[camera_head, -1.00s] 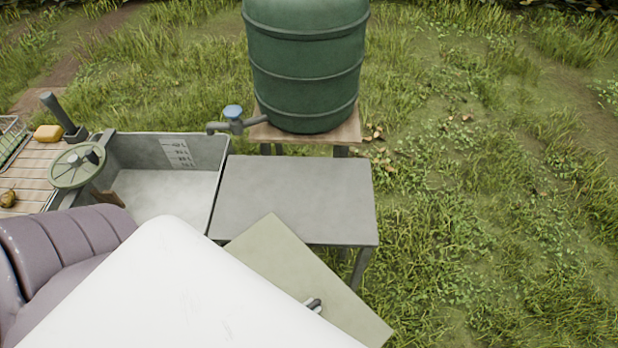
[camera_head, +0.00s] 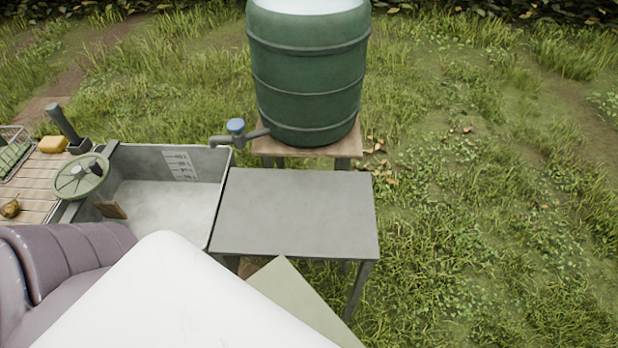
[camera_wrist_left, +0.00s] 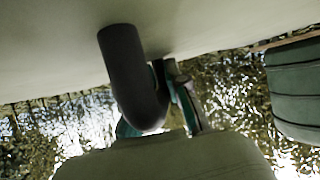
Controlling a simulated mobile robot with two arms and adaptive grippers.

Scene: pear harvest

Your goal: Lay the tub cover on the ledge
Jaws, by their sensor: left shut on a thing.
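The ledge (camera_head: 296,212) is a bare grey tabletop right of the tub. The grey tub (camera_head: 212,205) stands open. In the left wrist view the cover (camera_wrist_left: 235,22) fills the top, with a dark bent handle (camera_wrist_left: 128,75). My left gripper (camera_wrist_left: 168,100) is shut on the handle, its fingers partly hidden behind it. In the head view my white arm hides this gripper and much of the cover. My right gripper is not in view.
A green water barrel (camera_head: 308,80) on a wooden stand is behind the ledge, and its blue-topped tap (camera_head: 236,127) reaches toward the tub's back corner. A round green lid-like wheel (camera_head: 80,177) sits at the tub's left. Open grass lies right of the ledge.

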